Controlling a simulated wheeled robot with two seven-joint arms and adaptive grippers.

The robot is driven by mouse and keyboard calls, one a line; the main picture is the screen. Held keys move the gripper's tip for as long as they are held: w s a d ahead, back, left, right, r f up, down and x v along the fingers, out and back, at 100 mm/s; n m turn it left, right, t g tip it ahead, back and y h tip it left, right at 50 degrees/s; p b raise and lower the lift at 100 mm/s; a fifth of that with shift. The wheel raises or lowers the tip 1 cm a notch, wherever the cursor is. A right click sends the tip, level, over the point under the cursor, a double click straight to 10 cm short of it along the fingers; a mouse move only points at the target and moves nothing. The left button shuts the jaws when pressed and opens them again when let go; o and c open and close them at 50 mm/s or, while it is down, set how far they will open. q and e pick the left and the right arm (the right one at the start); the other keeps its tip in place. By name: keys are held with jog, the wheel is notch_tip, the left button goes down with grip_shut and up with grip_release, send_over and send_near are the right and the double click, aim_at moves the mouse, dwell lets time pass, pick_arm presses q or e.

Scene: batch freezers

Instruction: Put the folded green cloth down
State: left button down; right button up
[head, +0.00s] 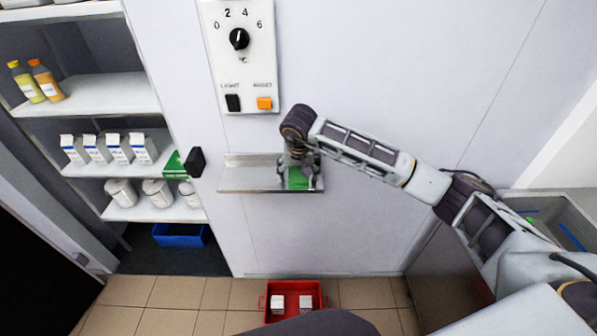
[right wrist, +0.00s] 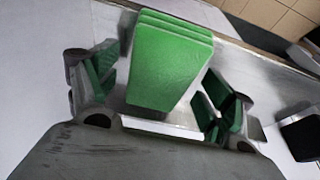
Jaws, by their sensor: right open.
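The folded green cloth (head: 298,179) lies on a small metal shelf (head: 243,180) fixed to the white wall panel. In the right wrist view the cloth (right wrist: 168,62) shows as a stack of several green layers. My right gripper (head: 300,172) is at the shelf, over the cloth. Its fingers with green pads stand apart on either side of the cloth, with a gap on each side. My left gripper is not in view.
A control panel (head: 238,60) with a dial and two switches is above the shelf. A black knob (head: 195,162) sticks out to the left. Open shelves with bottles (head: 45,82) and cartons (head: 118,148) stand at left. A red crate (head: 268,306) is on the floor below.

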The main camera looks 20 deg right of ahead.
jog(key=shift+r, duration=0.1)
jog(key=b+v, duration=0.2)
jog(key=v, duration=1)
dwell(0.7)
